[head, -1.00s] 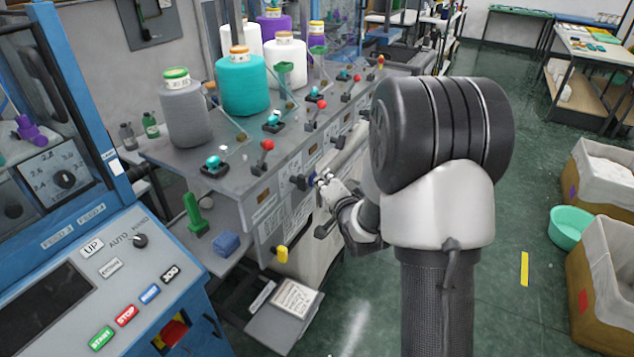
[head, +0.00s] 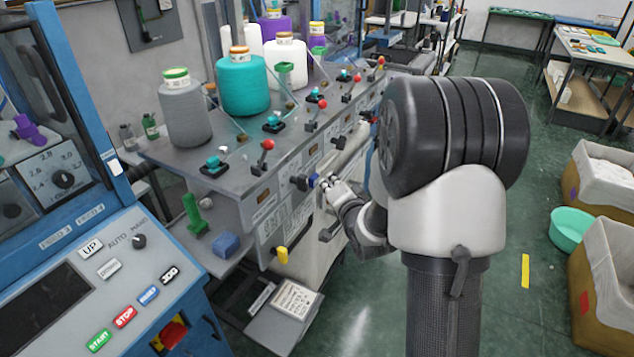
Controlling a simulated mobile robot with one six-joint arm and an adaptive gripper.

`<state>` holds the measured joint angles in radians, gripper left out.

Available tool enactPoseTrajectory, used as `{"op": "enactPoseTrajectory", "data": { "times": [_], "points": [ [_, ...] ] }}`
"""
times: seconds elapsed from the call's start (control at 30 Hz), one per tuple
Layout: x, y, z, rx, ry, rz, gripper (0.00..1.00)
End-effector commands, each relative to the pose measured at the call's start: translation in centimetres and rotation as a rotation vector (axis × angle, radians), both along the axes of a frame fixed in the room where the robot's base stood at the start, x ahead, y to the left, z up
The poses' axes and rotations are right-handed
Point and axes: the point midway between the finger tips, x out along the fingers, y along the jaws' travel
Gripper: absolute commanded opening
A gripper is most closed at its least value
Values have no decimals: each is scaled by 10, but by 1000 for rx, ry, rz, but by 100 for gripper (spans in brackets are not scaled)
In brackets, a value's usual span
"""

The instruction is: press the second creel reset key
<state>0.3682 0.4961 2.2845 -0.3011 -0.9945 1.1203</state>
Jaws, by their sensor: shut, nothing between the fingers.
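The creel's grey front panel (head: 266,217) runs away from me, with small displays and pale labels in a row. A dark key-like block (head: 299,183) sticks out from it, with a small blue piece (head: 313,180) beside it. I cannot read which key this is. My gripper (head: 322,184) is shut and empty just right of the blue piece, close to the panel. Whether it touches anything is too small to tell. My arm hides the panel farther along.
Yarn cones, including a teal one (head: 243,85), stand on the creel top, with red-knobbed levers (head: 267,146) along its edge. A yellow knob (head: 282,255) sticks out low. A blue control console (head: 120,290) is near left.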

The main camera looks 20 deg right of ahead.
Motion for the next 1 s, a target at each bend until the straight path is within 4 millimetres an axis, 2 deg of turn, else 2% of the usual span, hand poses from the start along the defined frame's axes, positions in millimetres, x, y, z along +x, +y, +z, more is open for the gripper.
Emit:
{"op": "enactPoseTrajectory", "data": {
  "times": [0.5, 1.0],
  "points": [
    [-39, -31, 1, -1, -2, -2, 0],
    [-42, -33, 0, 1, -1, -1, 0]
  ]
}}
